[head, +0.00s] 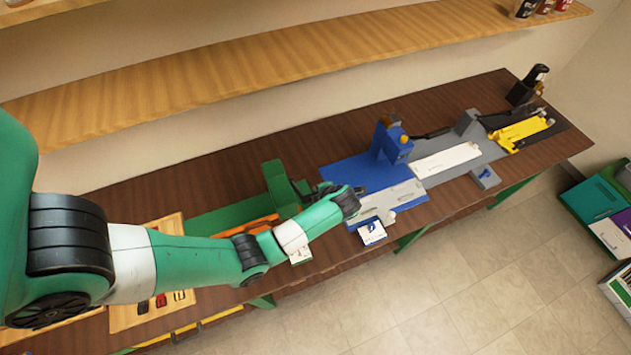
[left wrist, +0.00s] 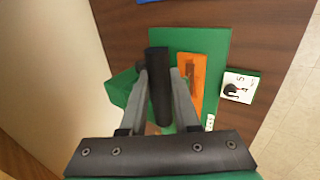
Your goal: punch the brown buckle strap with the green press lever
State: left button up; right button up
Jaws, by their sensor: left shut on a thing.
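The green press (head: 282,188) stands on a green base at the bench's middle, partly behind my left arm in the head view. In the left wrist view its green block (left wrist: 120,88) is left of the black lever handle (left wrist: 158,75). My left gripper (left wrist: 159,90) is shut on this handle, one finger on each side. An orange holder (left wrist: 204,62) lies on the green plate just right of the handle. A narrow brown piece (left wrist: 191,76), seemingly the buckle strap, lies on it, partly hidden by a finger. My right gripper is not in view.
The blue press (head: 392,142) and a yellow fixture (head: 521,133) stand farther right. A wooden shelf (head: 250,72) runs along the wall above the bench. A wooden tray (head: 126,316) is at the left.

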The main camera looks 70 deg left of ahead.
pick_arm(q)
jog(key=shift+w+a+r, duration=0.2)
jog(key=shift+a+r, duration=0.5)
jog(key=shift+r, duration=0.15)
jog(key=shift+a+r, duration=0.1)
jog(key=shift+w+a+r, duration=0.15)
jog(key=shift+a+r, duration=0.5)
jog(key=shift+r, duration=0.1)
jog(key=o, duration=0.9)
jog(key=shift+a, duration=0.2)
jog(key=shift+d, duration=0.1)
jog(key=shift+v, duration=2.9)
jog(key=shift+d, duration=0.25)
